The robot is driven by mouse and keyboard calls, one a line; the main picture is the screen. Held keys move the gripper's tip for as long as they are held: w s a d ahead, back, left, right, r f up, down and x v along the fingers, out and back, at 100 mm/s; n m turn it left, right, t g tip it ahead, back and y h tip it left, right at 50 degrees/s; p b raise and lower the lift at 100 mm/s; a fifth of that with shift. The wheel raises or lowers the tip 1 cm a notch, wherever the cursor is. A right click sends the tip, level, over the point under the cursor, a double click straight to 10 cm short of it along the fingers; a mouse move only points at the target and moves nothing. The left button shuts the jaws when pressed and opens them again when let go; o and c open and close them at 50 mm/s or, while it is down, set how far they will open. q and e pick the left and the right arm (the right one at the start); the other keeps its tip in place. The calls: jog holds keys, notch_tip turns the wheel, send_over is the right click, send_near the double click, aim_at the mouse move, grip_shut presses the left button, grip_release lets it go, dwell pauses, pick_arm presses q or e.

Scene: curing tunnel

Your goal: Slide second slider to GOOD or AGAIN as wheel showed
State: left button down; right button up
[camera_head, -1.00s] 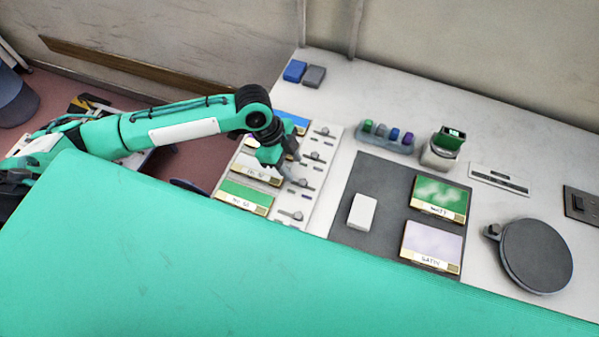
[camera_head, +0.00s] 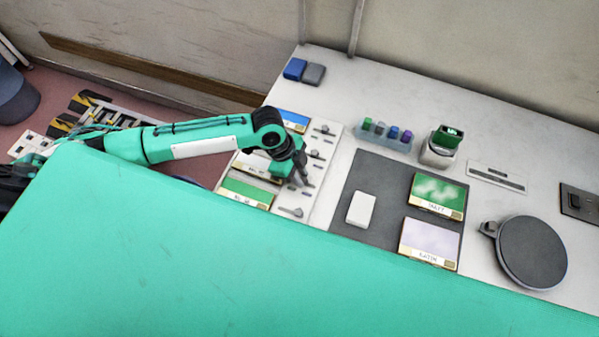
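A pale slider panel (camera_head: 320,186) with several grey knobs in a column lies on the left part of the white table. One knob (camera_head: 322,129) shows near its far end and another (camera_head: 291,212) near its front end. My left gripper (camera_head: 300,180) points down over the middle of the panel, at the slots there, and hides part of them. Whether its fingers are apart or touch a knob is too small to tell. A round dark disc (camera_head: 532,252), perhaps the wheel, is at the right. GOOD and AGAIN marks are not readable. My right gripper is not in view.
Colour cards, one of them green (camera_head: 245,193), line the panel's left side. A dark mat (camera_head: 385,180) holds a white block (camera_head: 361,209), a green card (camera_head: 437,196) and a lilac card (camera_head: 429,243). A rack of coloured pieces (camera_head: 384,137) stands behind.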

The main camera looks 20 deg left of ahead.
pick_arm(q)
jog(key=shift+d+r+p, duration=0.15)
jog(key=shift+d+p, duration=0.2)
jog(key=shift+d, duration=0.95)
jog(key=shift+s, duration=0.1)
jog(key=c, duration=1.5)
grip_release()
jog(key=shift+o, duration=1.2)
jog(key=shift+d, duration=0.1)
